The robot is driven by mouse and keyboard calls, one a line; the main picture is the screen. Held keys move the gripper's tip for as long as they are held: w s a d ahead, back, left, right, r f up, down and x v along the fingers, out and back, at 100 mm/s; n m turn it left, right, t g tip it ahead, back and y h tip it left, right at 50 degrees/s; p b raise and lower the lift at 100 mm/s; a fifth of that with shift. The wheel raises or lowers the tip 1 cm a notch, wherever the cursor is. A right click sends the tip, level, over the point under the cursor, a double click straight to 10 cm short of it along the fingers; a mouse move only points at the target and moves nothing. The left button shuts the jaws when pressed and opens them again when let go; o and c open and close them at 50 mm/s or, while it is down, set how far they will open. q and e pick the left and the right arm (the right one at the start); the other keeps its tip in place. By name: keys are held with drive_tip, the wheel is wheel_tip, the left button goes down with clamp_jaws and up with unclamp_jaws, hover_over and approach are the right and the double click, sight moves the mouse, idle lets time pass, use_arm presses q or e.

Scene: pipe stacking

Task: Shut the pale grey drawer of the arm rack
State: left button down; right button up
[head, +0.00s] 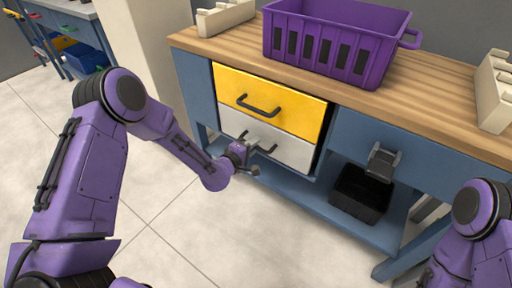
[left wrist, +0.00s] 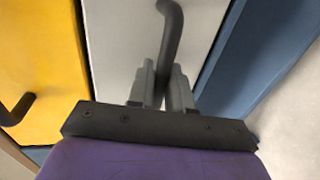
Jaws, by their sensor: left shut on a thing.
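The pale grey drawer (head: 296,153) is the lower of two drawers under the wooden bench top, below the yellow drawer (head: 285,101). Its front looks close to level with the yellow one; I cannot tell whether a small gap is left. My left gripper (head: 258,143) is at the grey drawer's front, shut on its dark bar handle (left wrist: 172,30). In the left wrist view the two grey fingers (left wrist: 162,88) sit on either side of the handle, in front of the grey panel.
A purple basket (head: 330,45) stands on the bench top (head: 425,88), with cream racks (head: 225,16) at its ends. A black bin (head: 358,195) sits on the blue lower shelf (head: 300,195). The floor (head: 190,240) before the bench is clear.

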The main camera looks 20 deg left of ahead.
use_arm(q)
drive_tip(key=c, duration=1.2)
unclamp_jaws()
drive_tip(key=shift+w, duration=0.15)
drive_tip(key=p+v, duration=0.1)
drive_tip(key=v, duration=0.9)
drive_tip(key=shift+s+a+r+p, duration=0.1)
drive_tip(key=shift+s+p, duration=0.2)
drive_tip(key=shift+p, duration=0.05)
drive_tip(key=s+a+f+m+g+y, duration=0.2)
drive_tip(key=s+f+m+g, duration=0.15)
drive_tip(key=s+f, duration=0.45)
drive_tip(key=s+a+f+m+g+y, duration=0.2)
drive_tip(key=s+f+g+y, duration=0.15)
drive_tip(key=s, duration=0.75)
drive_tip(key=s+a+f+m+g+y, duration=0.25)
drive_tip(key=s+f+g, duration=0.3)
drive_tip(key=s, duration=0.45)
drive_tip(key=shift+t+h, duration=0.3)
drive_tip(key=shift+t, duration=0.05)
drive_tip(key=r+p, duration=1.2)
drive_tip(key=p, duration=0.1)
drive_tip(key=r+p, duration=0.6)
drive_tip(key=shift+s+r+p, duration=0.15)
drive_tip(key=shift+s+p, duration=0.15)
drive_tip(key=shift+s, duration=0.1)
